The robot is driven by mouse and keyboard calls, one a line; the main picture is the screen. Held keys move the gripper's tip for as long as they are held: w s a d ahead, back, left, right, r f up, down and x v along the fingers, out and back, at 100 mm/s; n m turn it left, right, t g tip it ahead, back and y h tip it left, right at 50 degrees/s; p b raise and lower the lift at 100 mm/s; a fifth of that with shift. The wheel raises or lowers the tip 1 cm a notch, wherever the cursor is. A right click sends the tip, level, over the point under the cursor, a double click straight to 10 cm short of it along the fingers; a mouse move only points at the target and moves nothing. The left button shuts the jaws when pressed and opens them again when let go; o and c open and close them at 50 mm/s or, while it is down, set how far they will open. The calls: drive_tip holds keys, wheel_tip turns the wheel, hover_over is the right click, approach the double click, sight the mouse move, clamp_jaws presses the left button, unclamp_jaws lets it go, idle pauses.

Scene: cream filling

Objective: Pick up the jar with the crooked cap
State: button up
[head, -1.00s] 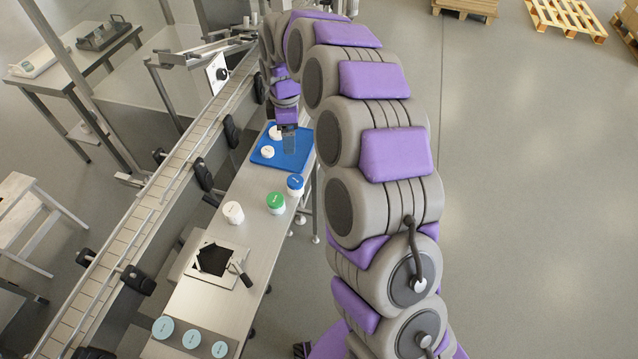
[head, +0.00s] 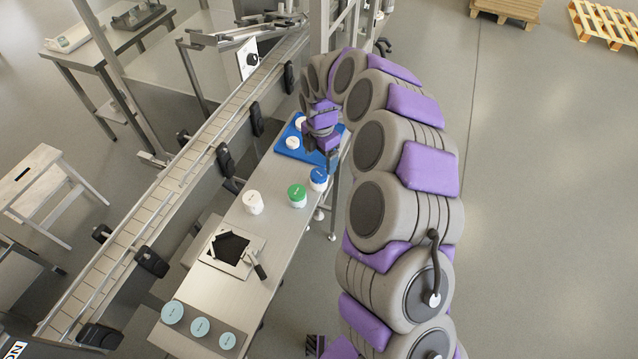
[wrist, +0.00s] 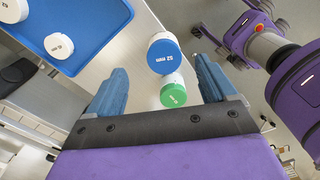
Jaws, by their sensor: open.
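My gripper (head: 328,160) is open and empty, pointing down near the blue-capped jar (head: 318,180). In the wrist view the blue cap (wrist: 165,55) shows between the two blue fingers, with the green-capped jar (wrist: 173,94) close beside it. In the head view the green-capped jar (head: 297,196) stands to the left of the blue-capped one. A white-capped jar (head: 253,203) stands further left on the steel table. All three look upright. I cannot tell for certain which cap sits crooked.
A blue tray (head: 283,150) with white round pieces lies behind the jars. A conveyor (head: 175,188) runs along the left. The table between jars and opening is clear.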

sight(318, 174)
wheel_tip(318, 174, down, 3)
drive_tip(key=shift+a+r, duration=0.1)
drive_tip(key=shift+s+a+f+b, duration=0.15)
drive_tip(key=shift+f+b, duration=0.25)
drive_tip(key=shift+f, duration=0.5)
drive_tip(key=shift+s+f+b, duration=0.15)
drive_tip(key=shift+f+b, duration=0.2)
drive_tip(key=shift+f, duration=0.55)
drive_tip(key=shift+s+a+f+b, duration=0.15)
drive_tip(key=shift+f+b, duration=0.25)
drive_tip(key=shift+f, duration=0.5)
drive_tip(key=shift+d, duration=0.15)
drive_tip(key=c, duration=1.2)
drive_tip(key=shift+r, duration=0.1)
